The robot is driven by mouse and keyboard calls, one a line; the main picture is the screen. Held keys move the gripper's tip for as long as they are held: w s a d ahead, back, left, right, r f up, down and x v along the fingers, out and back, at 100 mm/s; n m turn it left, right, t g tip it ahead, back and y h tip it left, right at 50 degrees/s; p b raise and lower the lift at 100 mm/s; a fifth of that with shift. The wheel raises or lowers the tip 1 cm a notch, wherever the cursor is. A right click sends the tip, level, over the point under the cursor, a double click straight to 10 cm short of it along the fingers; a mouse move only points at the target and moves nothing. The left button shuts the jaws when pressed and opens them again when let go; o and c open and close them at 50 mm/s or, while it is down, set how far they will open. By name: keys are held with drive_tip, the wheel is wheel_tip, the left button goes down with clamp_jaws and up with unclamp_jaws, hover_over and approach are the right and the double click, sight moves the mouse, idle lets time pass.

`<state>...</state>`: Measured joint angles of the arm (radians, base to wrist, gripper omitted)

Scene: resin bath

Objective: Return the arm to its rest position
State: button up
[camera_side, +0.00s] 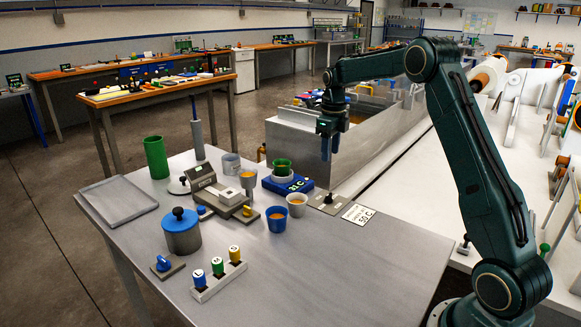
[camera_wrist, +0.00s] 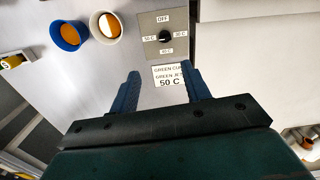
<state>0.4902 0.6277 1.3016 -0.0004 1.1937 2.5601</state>
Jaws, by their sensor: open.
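My gripper (camera_side: 330,146) hangs from my dark green arm above the back right part of the grey table (camera_side: 378,262), fingers pointing down. In the wrist view my gripper (camera_wrist: 158,88) has its two blue fingers apart with nothing between them. The dial plate (camera_side: 327,203) and card (camera_side: 358,214) also show in the side view, under and to the right of my gripper.
A blue cup (camera_side: 277,218) and a white cup (camera_side: 297,204) with orange contents stand near the dial. A metal bath wall (camera_side: 300,150) rises behind. The table's front right is clear.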

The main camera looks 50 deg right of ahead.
drive_tip(key=s+a+r+n+t, duration=0.1)
drive_tip(key=s+a+r+n, duration=0.5)
drive_tip(key=a+n, duration=0.2)
drive_tip(key=s+a+r+n+t, duration=0.2)
drive_tip(key=s+a+r+n, duration=0.4)
drive_tip(key=a+n, duration=0.2)
drive_tip(key=s+a+f+n+t, duration=0.1)
drive_tip(key=s+a+n, duration=0.4)
drive_tip(key=s+n, duration=0.4)
drive_tip(key=s+a+f+n+t, duration=0.1)
drive_tip(key=s+a+n, duration=0.3)
drive_tip(key=s+n, duration=0.5)
drive_tip(key=shift+s+a+f+n, duration=0.15)
drive_tip(key=shift+a+f+n, duration=0.2)
drive_tip(key=shift+f+n, duration=0.25)
